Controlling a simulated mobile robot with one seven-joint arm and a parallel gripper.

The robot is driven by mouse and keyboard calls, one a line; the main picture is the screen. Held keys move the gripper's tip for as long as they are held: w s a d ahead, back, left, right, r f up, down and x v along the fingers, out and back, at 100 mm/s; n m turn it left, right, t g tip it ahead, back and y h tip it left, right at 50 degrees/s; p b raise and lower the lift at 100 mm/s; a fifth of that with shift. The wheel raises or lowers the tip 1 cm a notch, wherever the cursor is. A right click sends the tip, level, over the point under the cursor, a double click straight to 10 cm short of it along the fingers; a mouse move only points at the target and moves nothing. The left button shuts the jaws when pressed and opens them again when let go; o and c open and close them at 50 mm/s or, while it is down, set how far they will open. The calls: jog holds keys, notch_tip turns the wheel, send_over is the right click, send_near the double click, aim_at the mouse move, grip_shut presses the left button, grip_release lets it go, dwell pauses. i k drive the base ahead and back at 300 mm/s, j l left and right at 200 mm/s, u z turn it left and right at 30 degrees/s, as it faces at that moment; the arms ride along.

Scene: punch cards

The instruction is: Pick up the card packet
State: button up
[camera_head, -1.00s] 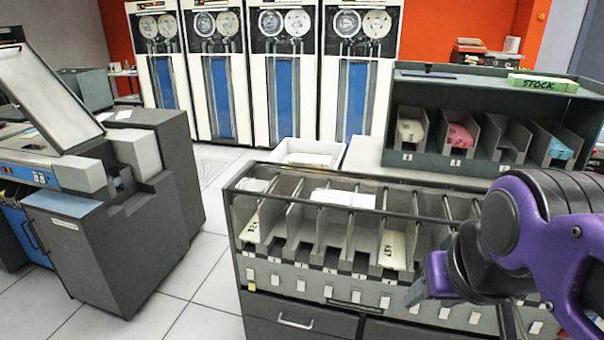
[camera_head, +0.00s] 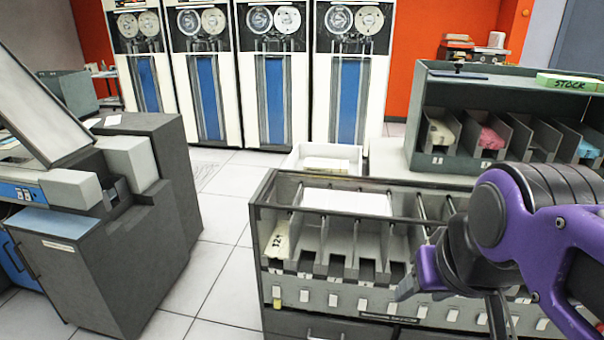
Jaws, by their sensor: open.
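A cream card packet with dark marks (camera_head: 279,238) lies in the leftmost pocket of the grey card sorter (camera_head: 262,222). I cannot tell which packet is meant. My gripper (camera_head: 452,300) hangs in front of the sorter's right half, with its fingers apart and pointing down. I see nothing between the fingers, and no packet touches it.
A white stack (camera_head: 345,201) lies on top of the sorter. A white tray (camera_head: 322,162) stands behind it. A dark rack (camera_head: 437,165) at the right holds cream, pink and blue cards, with a green STOCK box (camera_head: 570,83) on top. A grey machine (camera_head: 125,250) stands left; floor between is clear.

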aim_at(277, 247)
jog(key=i+j, duration=0.1)
jog(key=j, duration=0.3)
jog(key=j+z, duration=0.1)
jog(key=j, duration=0.3)
jog(key=i+j+z, duration=0.1)
jog(key=i+j, duration=0.3)
jog(key=i+j+z, duration=0.1)
jog(key=i+j, duration=0.25)
jog(key=j, duration=0.2)
jog(key=k+l+z, duration=0.15)
jog(key=k+z, duration=0.6)
jog(key=k, duration=0.25)
jog(key=i+l+u, duration=0.1)
jog(key=i+u, duration=0.15)
jog(key=i, duration=0.15)
